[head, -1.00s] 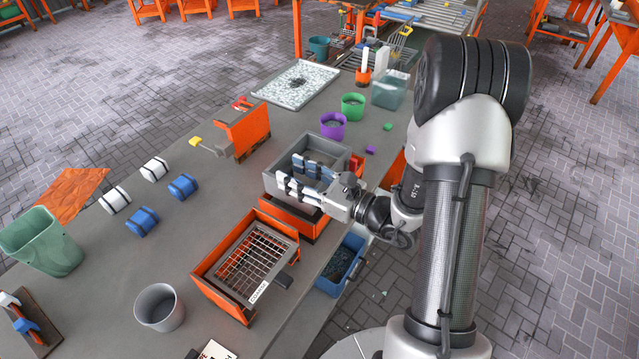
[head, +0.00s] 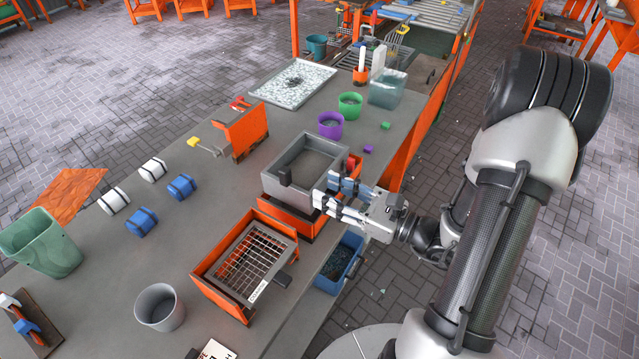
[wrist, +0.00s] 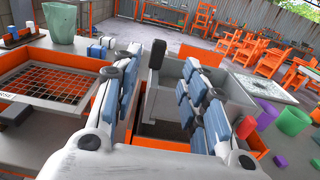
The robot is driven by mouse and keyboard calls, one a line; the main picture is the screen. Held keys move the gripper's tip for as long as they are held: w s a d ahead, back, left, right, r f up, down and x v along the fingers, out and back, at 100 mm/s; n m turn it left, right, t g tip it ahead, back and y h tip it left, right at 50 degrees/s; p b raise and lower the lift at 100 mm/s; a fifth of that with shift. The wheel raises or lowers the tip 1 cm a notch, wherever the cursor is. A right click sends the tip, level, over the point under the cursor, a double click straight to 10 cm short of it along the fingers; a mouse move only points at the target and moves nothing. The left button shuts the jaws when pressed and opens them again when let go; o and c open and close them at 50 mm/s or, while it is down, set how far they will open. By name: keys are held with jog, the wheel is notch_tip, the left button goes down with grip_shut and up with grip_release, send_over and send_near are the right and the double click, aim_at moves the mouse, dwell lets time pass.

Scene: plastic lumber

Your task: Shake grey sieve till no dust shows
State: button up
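The grey sieve (head: 279,188) is a square, deep-walled box on an orange stand (head: 292,215) at the middle of the bench. It has a dark block handle (head: 285,173) on its near left wall. Its floor looks grey-brown; I cannot tell how much dust lies there. My gripper (head: 324,189) is open and empty at the sieve's near right side, its blue-and-white padded fingers apart. In the wrist view the sieve (wrist: 158,98) shows between and beyond the spread fingers, with its dark handle (wrist: 157,55) ahead. The fingers hide part of its near wall.
A wire-mesh sieve (head: 250,262) sits in an orange frame to the front left. A blue bin (head: 340,265) with dark contents is below the bench edge. Purple (head: 330,125) and green (head: 350,104) cups stand behind. Bare bench lies left of the sieve.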

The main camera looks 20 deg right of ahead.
aim_at(289, 175)
jog(key=p+v, duration=0.5)
jog(key=p, duration=0.2)
jog(key=x, duration=0.8)
jog(key=b+x, duration=0.1)
jog(key=x, duration=0.8)
jog(key=shift+w+a+f, duration=0.15)
jog(key=shift+a+f, duration=0.05)
grip_shut()
